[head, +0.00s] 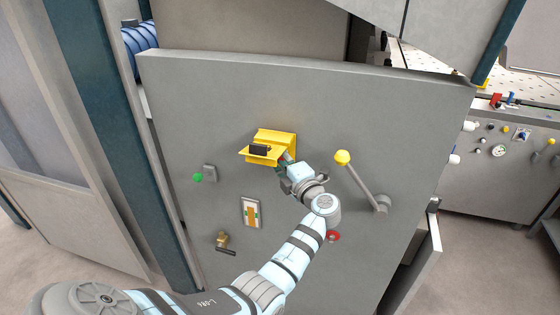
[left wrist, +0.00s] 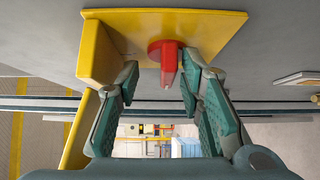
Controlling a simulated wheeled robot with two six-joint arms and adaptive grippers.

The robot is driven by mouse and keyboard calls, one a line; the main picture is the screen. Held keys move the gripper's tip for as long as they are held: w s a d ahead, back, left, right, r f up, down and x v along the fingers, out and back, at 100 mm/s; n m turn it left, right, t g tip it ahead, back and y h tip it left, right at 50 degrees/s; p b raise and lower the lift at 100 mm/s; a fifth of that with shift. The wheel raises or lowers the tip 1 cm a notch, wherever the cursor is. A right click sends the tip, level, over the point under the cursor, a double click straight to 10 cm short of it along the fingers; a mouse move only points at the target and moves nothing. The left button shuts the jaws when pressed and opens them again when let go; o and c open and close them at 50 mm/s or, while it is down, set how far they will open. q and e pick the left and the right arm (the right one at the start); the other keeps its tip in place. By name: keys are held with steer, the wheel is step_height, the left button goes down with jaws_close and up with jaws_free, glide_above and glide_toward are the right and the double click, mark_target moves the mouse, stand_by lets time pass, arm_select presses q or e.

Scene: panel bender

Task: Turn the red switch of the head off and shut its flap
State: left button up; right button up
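The red switch (left wrist: 166,60) shows in the left wrist view, set on a yellow backplate (left wrist: 210,28). In the head view the yellow housing (head: 277,137) stands on the grey panel, and its flap (head: 246,153) juts out open with a black part (head: 260,150) on it. The flap edge also shows at left in the wrist view (left wrist: 78,135). My left gripper (head: 284,163) is at the housing's lower right. In the wrist view its fingers (left wrist: 158,82) are open, with the switch between their tips, nearer the right finger. The switch is hidden in the head view. My right gripper is not in view.
The grey panel (head: 190,110) carries a yellow-knobbed lever (head: 342,158) right of the housing, a green button (head: 198,177), an orange-and-white rocker (head: 251,213), a brass knob (head: 223,240) and a red button (head: 333,236). A control console (head: 500,180) stands at right.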

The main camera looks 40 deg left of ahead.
arm_select(q)
steer(key=shift+a+f, duration=0.15)
steer(key=shift+f, duration=0.2)
steer(key=v, duration=0.7)
steer(key=shift+d, duration=0.3)
steer(key=shift+s+r, duration=0.1)
steer(key=shift+c, duration=0.4)
